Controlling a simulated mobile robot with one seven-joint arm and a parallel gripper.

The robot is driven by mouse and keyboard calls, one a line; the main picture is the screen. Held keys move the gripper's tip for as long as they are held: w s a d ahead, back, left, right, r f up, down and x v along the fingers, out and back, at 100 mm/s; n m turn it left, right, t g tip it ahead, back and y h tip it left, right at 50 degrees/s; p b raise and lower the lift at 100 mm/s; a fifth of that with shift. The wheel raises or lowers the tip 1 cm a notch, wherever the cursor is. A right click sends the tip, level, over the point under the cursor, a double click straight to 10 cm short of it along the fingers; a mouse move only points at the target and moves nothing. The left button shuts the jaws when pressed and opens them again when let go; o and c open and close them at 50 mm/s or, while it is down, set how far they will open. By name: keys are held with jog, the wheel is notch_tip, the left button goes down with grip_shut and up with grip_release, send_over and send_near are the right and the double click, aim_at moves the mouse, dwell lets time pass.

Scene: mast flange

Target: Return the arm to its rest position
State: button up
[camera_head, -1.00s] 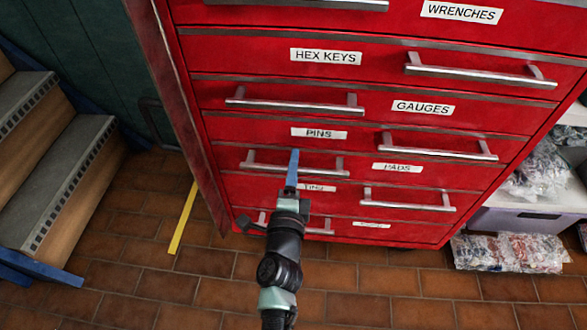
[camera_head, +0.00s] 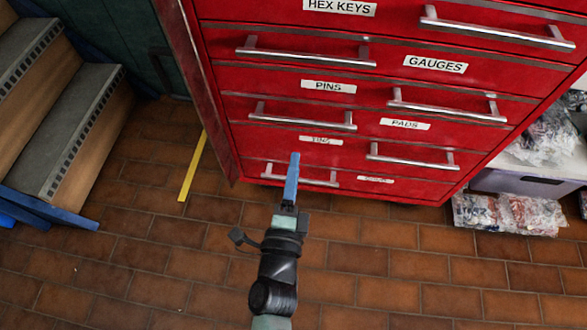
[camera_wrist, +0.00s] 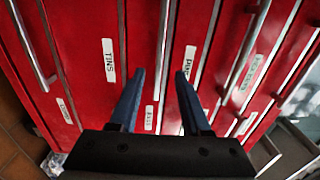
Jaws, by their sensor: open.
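My gripper (camera_head: 292,178) reaches up from the bottom of the head view, in front of the lower drawers of a red cabinet (camera_head: 290,141). In the wrist view my gripper (camera_wrist: 160,78) shows two blue fingers spread apart with nothing between them. Beyond the fingers are the cabinet's drawer fronts, with a label reading TINS (camera_wrist: 109,60) and a long metal handle (camera_wrist: 163,45). The fingertips appear apart from the cabinet, though the exact gap cannot be told. The drawers in view look shut.
Steps with a blue frame (camera_head: 75,120) stand at the left. A yellow strip (camera_head: 192,166) lies on the brown tiled floor (camera_head: 170,255). The floor in front of the cabinet is clear.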

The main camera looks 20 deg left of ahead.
dwell(0.6)
jog(key=w+r+n+t+y+p, duration=0.15)
jog(key=w+r+n, duration=0.25)
jog(key=r, duration=1.2)
jog(key=w+r+n+t+y+b, duration=0.1)
jog(key=w+r+n+t, duration=0.3)
jog(key=r, duration=1.1)
jog(key=s+d+r+n+t+h+p, duration=0.1)
jog(key=s+d+r+n+t+h, duration=0.25)
jog(key=r, duration=0.65)
jog(key=s+d+r+n+g+h+p, duration=0.15)
jog(key=s+d+r, duration=0.35)
jog(key=r, duration=0.6)
jog(key=s+d+r+n+t+h+p, duration=0.25)
jog(key=d+r, duration=0.25)
jog(key=r, duration=0.5)
notch_tip(320, 180, up, 35)
jog(key=p, duration=3.4)
jog(key=shift+w+r+m+p, duration=0.15)
jog(key=shift+r+m+p, duration=0.05)
jog(key=shift+m+p, duration=0.15)
jog(key=shift+a, duration=0.1)
